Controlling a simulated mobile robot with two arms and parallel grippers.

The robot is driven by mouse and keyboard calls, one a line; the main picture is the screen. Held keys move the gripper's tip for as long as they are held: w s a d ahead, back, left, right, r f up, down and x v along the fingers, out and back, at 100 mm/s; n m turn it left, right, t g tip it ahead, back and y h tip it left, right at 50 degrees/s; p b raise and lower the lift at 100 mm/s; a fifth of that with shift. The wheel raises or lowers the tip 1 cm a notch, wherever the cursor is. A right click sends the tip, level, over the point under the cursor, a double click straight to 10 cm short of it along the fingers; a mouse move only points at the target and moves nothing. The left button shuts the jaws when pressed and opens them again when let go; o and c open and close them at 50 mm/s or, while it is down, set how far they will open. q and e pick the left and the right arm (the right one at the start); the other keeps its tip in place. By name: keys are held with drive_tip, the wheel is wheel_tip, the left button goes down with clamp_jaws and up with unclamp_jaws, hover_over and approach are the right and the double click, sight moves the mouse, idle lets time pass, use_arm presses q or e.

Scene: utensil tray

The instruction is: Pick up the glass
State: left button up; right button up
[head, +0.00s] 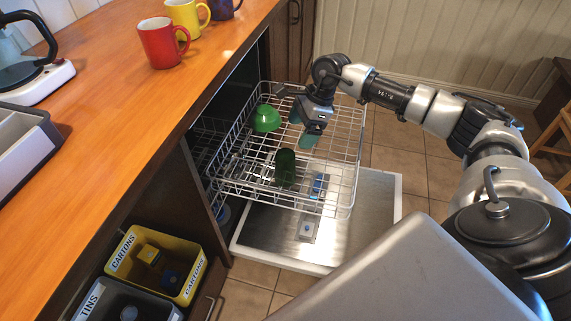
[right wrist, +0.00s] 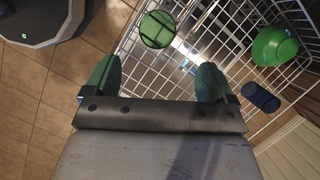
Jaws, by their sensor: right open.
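A dark green see-through glass (head: 285,168) stands in the wire rack of the pulled-out dishwasher. In the right wrist view the glass (right wrist: 157,29) shows from above as a green round, beyond the fingertips and roughly in line with the gap between them. My right gripper (head: 302,128) is open and empty over the rack, above and to the upper right of the glass in the head view. Its two green fingers (right wrist: 155,76) are spread wide and apart from the glass. My left gripper is not in view.
A green bowl (head: 266,118) sits in the rack near the glass. The wire rack (head: 355,150) has raised sides. The wooden counter (head: 110,130) holds mugs, including a red mug (head: 163,43).

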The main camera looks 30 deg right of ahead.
sight(287, 154)
drive_tip(key=x, duration=1)
drive_tip(key=shift+a, duration=0.25)
drive_tip(key=shift+r, duration=0.1)
drive_tip(key=c, duration=1.1)
